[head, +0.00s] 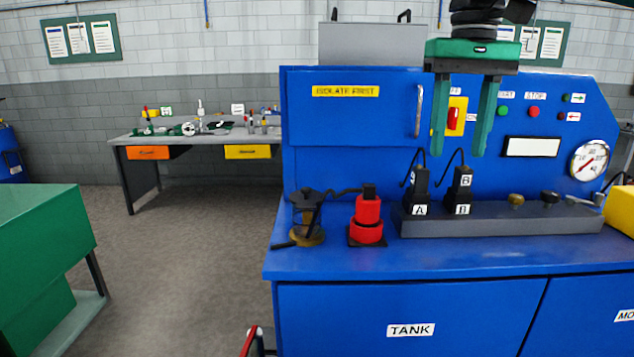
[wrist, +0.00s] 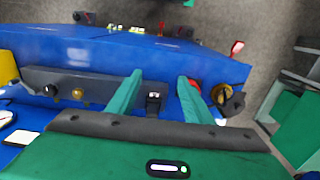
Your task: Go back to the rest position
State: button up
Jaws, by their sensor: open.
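My gripper (head: 467,112) is green, with two long fingers pointing down and spread apart with nothing between them. In the head view it hangs in front of the blue control panel, above the bench top and the black plugs. It also shows in the wrist view (wrist: 160,82), where a black plug stands beyond the gap between the fingers. In the head view, plug A (head: 419,190) and plug B (head: 461,190) stand upright in the grey manifold block (head: 490,222), with black cables curving up from them. The fingers are clear of both plugs.
A red cylinder (head: 367,218) and a dark lidded jar (head: 307,215) stand left of the block. A red switch (head: 453,118) is partly beside the fingers. A gauge (head: 590,159) and a yellow box (head: 621,208) are at right. The front bench edge is clear.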

jog(key=s+d+f+m, duration=0.2)
jog(key=s+d+f, duration=0.2)
jog(key=d+f, duration=0.3)
jog(key=s+d+f+m, duration=0.1)
jog(key=s+d+f, duration=0.3)
jog(key=d+f, duration=0.3)
jog(key=s+d+f+m, duration=0.1)
jog(key=s+d+f, duration=0.1)
jog(key=s+f, duration=0.5)
jog(key=s+d+f+m, duration=0.2)
jog(key=s+f, duration=0.6)
jog(key=f, duration=0.3)
jog(key=shift+s, duration=0.2)
jog(key=shift+r, duration=0.1)
jog(key=shift+w+f, duration=0.25)
jog(key=shift+w, duration=0.4)
